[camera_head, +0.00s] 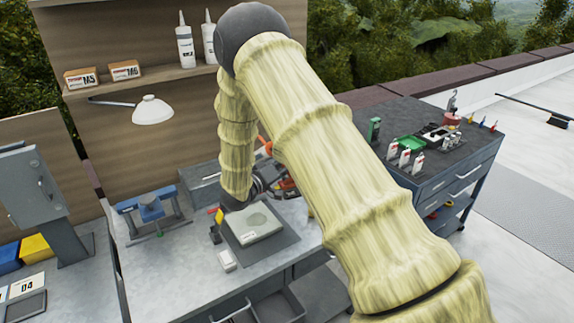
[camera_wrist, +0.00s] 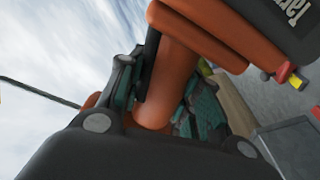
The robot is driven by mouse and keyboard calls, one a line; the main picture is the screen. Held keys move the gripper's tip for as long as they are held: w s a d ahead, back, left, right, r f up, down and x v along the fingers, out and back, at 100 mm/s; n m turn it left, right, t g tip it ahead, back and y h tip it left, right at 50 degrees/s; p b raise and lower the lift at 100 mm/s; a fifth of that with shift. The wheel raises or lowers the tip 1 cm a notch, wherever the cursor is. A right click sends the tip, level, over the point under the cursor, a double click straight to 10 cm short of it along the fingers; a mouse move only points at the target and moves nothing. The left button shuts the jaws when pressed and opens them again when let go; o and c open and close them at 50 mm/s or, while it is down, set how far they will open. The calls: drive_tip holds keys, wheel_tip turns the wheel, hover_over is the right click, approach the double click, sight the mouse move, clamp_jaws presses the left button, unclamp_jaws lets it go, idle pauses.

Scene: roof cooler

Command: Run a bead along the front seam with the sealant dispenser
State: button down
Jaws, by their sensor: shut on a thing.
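The sealant dispenser, orange and black, fills the upper part of the wrist view (camera_wrist: 205,28). My gripper (camera_wrist: 163,92) is shut on its orange grip there, with teal finger pads on both sides. In the head view my gripper (camera_head: 262,185) is mostly hidden behind my arm, above the bench, and only a bit of orange shows beside it. A pale grey, flat box (camera_head: 262,231) with a round mark lies on a dark mat below my wrist. I cannot make out the front seam or the dispenser's tip.
The grey workbench (camera_head: 165,268) carries a blue vise (camera_head: 150,208) at left and a small white block (camera_head: 227,261). A shelf (camera_head: 140,78) behind holds two small boxes and white bottles. A lamp (camera_head: 152,110) hangs below it. A dark tool cart (camera_head: 470,160) stands at right.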

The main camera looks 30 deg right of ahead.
drive_tip(key=shift+r, duration=0.3)
drive_tip(key=shift+r+p, duration=1.95)
drive_tip(key=shift+r, duration=0.9)
drive_tip(key=shift+f, duration=0.1)
